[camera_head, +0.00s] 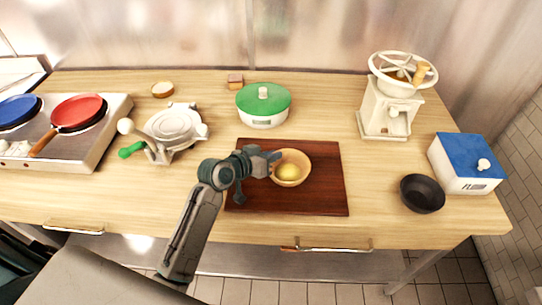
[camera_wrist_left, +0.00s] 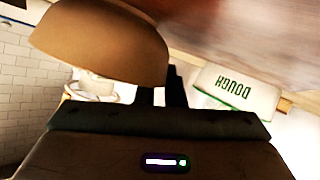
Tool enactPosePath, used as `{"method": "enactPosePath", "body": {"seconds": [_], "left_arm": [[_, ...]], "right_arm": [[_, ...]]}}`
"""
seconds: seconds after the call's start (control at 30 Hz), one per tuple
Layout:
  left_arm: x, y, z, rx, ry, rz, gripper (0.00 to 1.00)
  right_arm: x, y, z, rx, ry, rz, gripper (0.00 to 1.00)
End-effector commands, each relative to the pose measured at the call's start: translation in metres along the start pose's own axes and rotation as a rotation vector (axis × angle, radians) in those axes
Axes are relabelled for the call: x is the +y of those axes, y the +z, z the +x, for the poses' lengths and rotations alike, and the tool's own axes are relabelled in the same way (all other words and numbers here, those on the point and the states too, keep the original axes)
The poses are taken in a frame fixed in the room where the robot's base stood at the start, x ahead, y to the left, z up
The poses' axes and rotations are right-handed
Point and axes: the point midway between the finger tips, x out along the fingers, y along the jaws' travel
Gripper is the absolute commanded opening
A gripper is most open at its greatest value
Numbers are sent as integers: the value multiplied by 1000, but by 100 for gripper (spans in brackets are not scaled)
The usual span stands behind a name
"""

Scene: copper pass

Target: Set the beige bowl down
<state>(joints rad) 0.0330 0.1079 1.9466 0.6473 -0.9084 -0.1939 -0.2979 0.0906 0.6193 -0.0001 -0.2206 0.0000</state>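The beige bowl (camera_head: 303,163) is over the dark red-brown board (camera_head: 318,200), with something yellow inside. My left gripper (camera_head: 273,160) reaches in from the left and is shut on the bowl's left rim. In the left wrist view, which is upside down, the bowl (camera_wrist_left: 105,40) fills the upper left and its rim meets the dark fingers (camera_wrist_left: 174,88). The bowl looks about level. I cannot tell whether its base touches the board. My right gripper is out of view.
A green-lidded pot (camera_head: 263,108) stands behind the board. A grey press (camera_head: 174,128) is to the left, beside a stove (camera_head: 88,150) with pans. A black bowl (camera_head: 422,194), blue-lidded box (camera_head: 465,165) and cream grinder (camera_head: 386,110) are to the right.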

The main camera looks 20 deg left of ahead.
Motion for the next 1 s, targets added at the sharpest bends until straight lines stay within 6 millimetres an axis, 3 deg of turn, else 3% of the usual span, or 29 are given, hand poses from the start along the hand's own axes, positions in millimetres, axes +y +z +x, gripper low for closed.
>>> {"method": "enactPosePath", "body": {"seconds": [0.03, 0.1, 0.13, 0.5, 1.0], "left_arm": [[0, 1, 0, -3, -1, 0, 15], [0, 1, 0, -3, -1, 0, 28], [0, 1, 0, -3, -1, 0, 31], [-1, 2, -6, -3, -2, 0, 31], [-1, 2, -95, -4, -2, 6, 31]], "right_arm": [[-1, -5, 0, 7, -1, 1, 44], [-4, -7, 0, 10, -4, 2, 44], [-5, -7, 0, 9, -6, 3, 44], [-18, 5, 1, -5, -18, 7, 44], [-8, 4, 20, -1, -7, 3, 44]]}}
